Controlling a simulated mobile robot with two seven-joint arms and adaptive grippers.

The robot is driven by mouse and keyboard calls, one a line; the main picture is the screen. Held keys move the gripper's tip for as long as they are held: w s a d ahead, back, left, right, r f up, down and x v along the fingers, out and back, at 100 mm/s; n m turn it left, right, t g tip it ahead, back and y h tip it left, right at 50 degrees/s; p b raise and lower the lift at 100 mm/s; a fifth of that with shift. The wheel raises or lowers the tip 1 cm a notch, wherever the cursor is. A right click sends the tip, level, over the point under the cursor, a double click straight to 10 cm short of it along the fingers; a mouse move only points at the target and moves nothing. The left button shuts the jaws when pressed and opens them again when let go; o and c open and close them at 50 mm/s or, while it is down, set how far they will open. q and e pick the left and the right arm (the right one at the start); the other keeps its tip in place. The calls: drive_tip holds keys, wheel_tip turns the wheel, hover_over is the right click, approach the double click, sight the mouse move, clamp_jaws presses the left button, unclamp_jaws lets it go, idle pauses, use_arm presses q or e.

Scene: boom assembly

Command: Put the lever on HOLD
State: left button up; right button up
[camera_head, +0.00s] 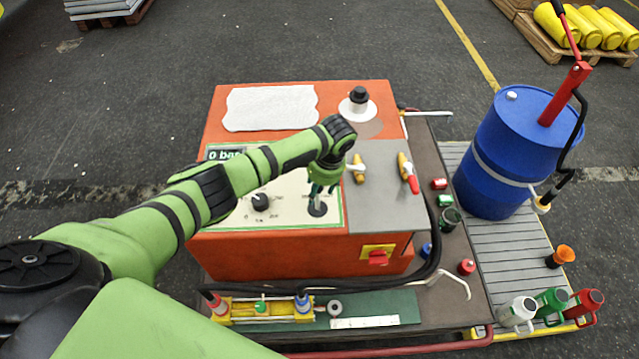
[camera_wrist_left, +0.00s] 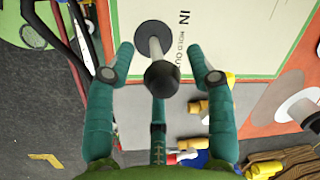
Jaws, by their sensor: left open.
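The lever has a round black knob (camera_wrist_left: 162,78) on a metal stem and rises from a dark round base. That base (camera_head: 318,208) shows on the cream front panel in the head view. The panel carries the words IN, HOLD and OUT beside the lever in the left wrist view. The knob appears nearest OUT there, but perspective keeps me from telling the lever's setting. My left gripper (camera_head: 322,186) is above the lever, pointing down. In the left wrist view, its open green fingers (camera_wrist_left: 160,76) are spread around the knob, with no clear contact. My right gripper is not in view.
The orange machine box (camera_head: 290,258) also bears a black dial (camera_head: 261,202), yellow and red valve handles (camera_head: 409,174) and a red switch (camera_head: 378,257). A blue drum (camera_head: 495,150) stands at the right. Bottles and caps stand between and below them.

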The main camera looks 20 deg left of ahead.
use_arm(q)
wheel_tip(320, 180, up, 12)
drive_tip(key=d, duration=0.2)
drive_tip(key=shift+d, duration=0.25)
drive_tip(key=shift+s+f, duration=0.15)
